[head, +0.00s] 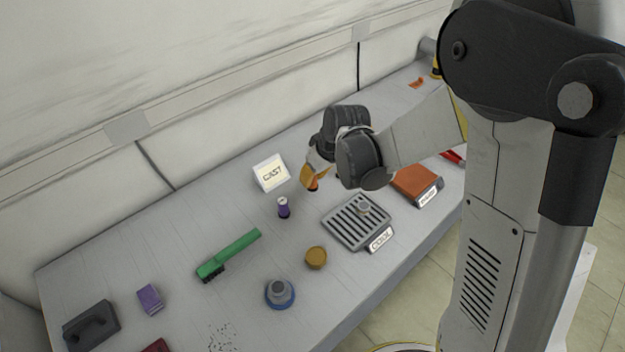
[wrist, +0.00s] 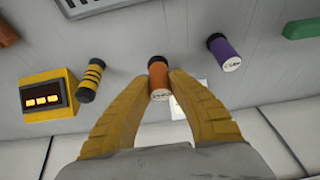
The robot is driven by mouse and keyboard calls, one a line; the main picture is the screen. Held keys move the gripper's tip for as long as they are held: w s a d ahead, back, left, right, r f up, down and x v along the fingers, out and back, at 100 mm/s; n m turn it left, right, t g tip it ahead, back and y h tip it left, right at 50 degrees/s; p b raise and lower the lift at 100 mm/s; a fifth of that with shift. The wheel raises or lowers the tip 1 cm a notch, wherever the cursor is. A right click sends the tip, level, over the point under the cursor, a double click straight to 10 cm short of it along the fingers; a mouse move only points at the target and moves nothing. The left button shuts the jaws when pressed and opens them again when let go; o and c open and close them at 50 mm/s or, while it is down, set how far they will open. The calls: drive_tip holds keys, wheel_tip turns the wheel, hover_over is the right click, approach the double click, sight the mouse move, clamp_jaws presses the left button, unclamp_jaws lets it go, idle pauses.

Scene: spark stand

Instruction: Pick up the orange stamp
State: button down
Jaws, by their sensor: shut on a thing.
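The orange stamp (wrist: 158,76) is a small cylinder with a dark base and a pale labelled end. In the wrist view it stands between the two yellow fingers of my gripper (wrist: 158,92), which are shut on it. In the head view my gripper (head: 313,178) is over the back middle of the table, and a bit of the orange stamp (head: 313,184) shows at the fingertips, partly hidden by them. I cannot tell whether the stamp touches the table. A purple stamp (head: 283,207) stands apart from my gripper; it also shows in the wrist view (wrist: 224,52).
A lit "CAST" sign (head: 270,173) stands behind. A grey grated tray (head: 356,222) and an orange-brown box (head: 417,186) lie to the right. A green brush (head: 229,254) and a blue-based round item (head: 280,293) lie in front. A yellow display box (wrist: 45,97) and striped cylinder (wrist: 91,80) show in the wrist view.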

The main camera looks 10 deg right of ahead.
drive_tip(key=s+d+r+p, duration=0.2)
drive_tip(key=d+r, duration=0.5)
drive_tip(key=d, duration=0.4)
drive_tip(key=shift+s+d+r+p, duration=0.15)
drive_tip(key=shift+d+r+p, duration=0.2)
drive_tip(key=shift+p, duration=0.55)
drive_tip(key=c, duration=1.9)
unclamp_jaws()
drive_tip(key=shift+a, duration=0.1)
clamp_jaws()
